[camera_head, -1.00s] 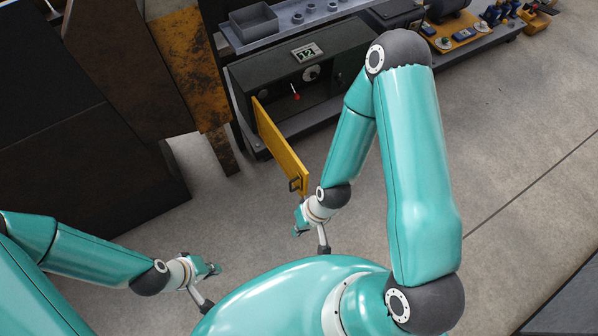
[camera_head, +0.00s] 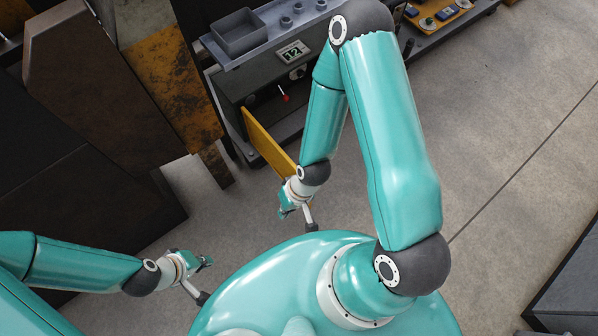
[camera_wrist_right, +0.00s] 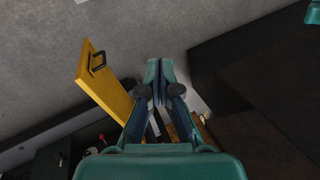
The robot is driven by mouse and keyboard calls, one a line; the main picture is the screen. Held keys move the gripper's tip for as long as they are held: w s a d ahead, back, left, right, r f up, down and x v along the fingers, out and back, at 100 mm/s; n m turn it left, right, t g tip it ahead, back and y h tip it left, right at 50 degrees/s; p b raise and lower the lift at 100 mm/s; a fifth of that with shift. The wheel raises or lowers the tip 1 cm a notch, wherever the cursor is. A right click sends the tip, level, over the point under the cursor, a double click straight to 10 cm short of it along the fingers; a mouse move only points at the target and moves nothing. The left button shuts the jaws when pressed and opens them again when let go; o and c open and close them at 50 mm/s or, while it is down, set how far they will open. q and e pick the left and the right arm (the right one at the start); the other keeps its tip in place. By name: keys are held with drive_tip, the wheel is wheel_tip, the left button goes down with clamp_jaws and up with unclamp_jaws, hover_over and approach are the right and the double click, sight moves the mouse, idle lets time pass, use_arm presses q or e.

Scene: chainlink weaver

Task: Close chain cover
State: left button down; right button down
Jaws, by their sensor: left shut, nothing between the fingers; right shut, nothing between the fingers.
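The yellow chain cover (camera_head: 268,145) stands swung out from the front of the dark machine housing (camera_head: 262,97), so it is open. Its free end is near my right gripper and partly hidden behind my right arm. In the right wrist view the cover (camera_wrist_right: 107,88) shows at the left with a dark handle (camera_wrist_right: 97,61) near its end. My right gripper (camera_head: 283,213) is shut and empty, beside the cover's free end; its fingers (camera_wrist_right: 160,64) show closed, apart from the cover in the wrist view. My left gripper (camera_head: 208,262) is shut and empty, over the floor at the left.
A red-tipped lever (camera_head: 285,97) shows on the housing front. A grey open box (camera_head: 240,33) and a display (camera_head: 292,52) are above it. Dark brown machine blocks (camera_head: 95,95) stand at the left. Bare concrete floor (camera_head: 500,130) lies at the right.

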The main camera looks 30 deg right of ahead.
drive_tip(key=s+a+f+n+g+h+b, duration=0.2)
drive_tip(key=s+a+f+n+g+b, duration=0.3)
drive_tip(key=f+n+b, duration=0.45)
drive_tip(key=w+d+f+n+t+h+b, duration=0.2)
drive_tip(key=w+d+n+t+h+b, duration=0.15)
drive_tip(key=w+n+h, duration=0.3)
drive_tip(key=w+d+f+n+t+h+b, duration=0.2)
drive_tip(key=w+n+h+b, duration=0.25)
drive_tip(key=w, duration=0.25)
drive_tip(key=d+f, duration=0.6)
drive_tip(key=d, duration=0.5)
drive_tip(key=shift+w, duration=0.15)
drive_tip(key=shift+f+n, duration=0.1)
drive_tip(key=shift+n, duration=0.15)
